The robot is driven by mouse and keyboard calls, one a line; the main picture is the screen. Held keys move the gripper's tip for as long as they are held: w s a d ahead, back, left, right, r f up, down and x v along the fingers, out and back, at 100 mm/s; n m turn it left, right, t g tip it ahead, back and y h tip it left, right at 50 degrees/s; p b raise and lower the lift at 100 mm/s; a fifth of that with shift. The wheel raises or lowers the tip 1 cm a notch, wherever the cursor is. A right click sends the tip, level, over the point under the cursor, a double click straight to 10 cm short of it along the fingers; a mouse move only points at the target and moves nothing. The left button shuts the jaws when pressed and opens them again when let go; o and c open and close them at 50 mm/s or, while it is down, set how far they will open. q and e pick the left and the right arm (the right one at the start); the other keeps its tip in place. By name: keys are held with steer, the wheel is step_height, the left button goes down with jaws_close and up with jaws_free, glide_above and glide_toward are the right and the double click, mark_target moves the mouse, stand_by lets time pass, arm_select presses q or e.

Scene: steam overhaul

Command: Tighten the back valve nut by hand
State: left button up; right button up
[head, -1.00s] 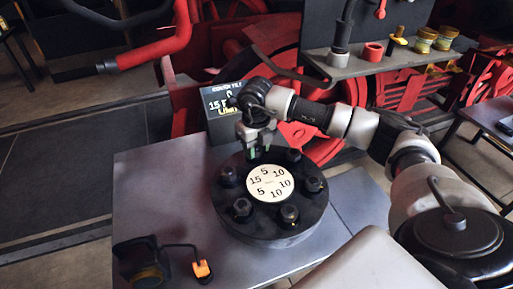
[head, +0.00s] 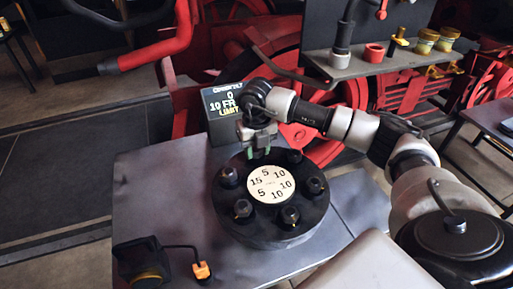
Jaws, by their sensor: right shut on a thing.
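A round black valve cover (head: 265,238) lies on a grey table, with a ring of dark nuts around a pale dial (head: 270,184) marked 5, 10 and 15. My right gripper (head: 259,152) points down at the back of the cover, shut on the back valve nut. The jaws mostly hide that nut. Other nuts stand clear on the ring, such as the back right nut (head: 294,157) and the left nut (head: 228,177). My left gripper is not in view.
A dark display (head: 222,103) with "0", a line starting "10" and "LIMIT" stands behind the cover. A black device with an orange piece (head: 202,270) lies at the table's front left. A shelf (head: 375,66) with small pots is at the back right. The table's left part (head: 160,195) is clear.

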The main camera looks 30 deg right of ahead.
steer(key=o, duration=0.9)
steer(key=shift+r, duration=0.1)
steer(key=shift+o, duration=0.2)
step_height(320, 180, up, 11)
steer(key=b, duration=0.1)
steer(key=shift+f, duration=0.2)
